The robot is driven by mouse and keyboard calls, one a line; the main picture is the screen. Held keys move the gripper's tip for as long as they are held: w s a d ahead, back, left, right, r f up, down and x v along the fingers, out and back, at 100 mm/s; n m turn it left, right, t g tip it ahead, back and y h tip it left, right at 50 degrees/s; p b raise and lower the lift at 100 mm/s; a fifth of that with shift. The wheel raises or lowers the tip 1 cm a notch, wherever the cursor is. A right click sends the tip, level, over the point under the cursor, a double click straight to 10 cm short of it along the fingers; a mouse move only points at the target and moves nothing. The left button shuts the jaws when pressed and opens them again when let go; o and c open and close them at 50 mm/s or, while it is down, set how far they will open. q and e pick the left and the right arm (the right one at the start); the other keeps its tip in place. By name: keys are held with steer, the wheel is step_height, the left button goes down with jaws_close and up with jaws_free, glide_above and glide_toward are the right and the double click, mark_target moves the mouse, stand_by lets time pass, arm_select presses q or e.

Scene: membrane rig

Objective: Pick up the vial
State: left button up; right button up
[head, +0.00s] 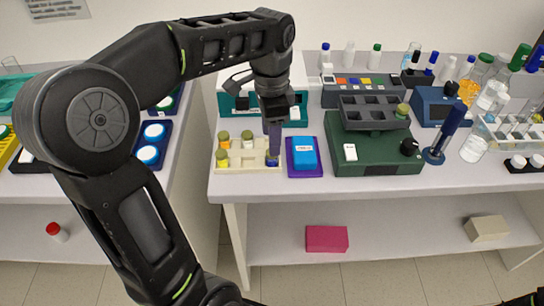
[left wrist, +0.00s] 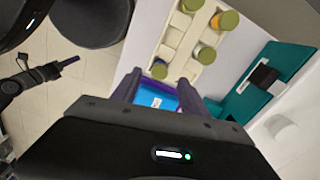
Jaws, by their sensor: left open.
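A cream rack (head: 248,160) stands near the table's front edge and holds several vials with olive caps. One vial with blue in it (head: 272,160) sits at its front right corner. My left gripper (head: 273,150) points down over that vial and partly hides it. In the left wrist view, the vial's olive cap (left wrist: 160,69) shows between the two open purple fingertips (left wrist: 160,78). I cannot tell whether the fingers touch it. What looks like my right gripper (left wrist: 68,62) is small at the left of that view, away from the rack; its jaws are unclear.
A blue box (head: 304,153) on a purple base stands just right of the rack. A teal device (head: 240,105) is behind the rack. A green device (head: 375,150) with a dark block on top stands farther right. The white tabletop (head: 270,187) is bare along its front.

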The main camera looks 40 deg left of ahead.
arm_select(q)
steer(key=shift+f, duration=0.3)
steer(key=shift+f+p, duration=0.35)
steer(key=shift+f, duration=2.25)
jaws_close()
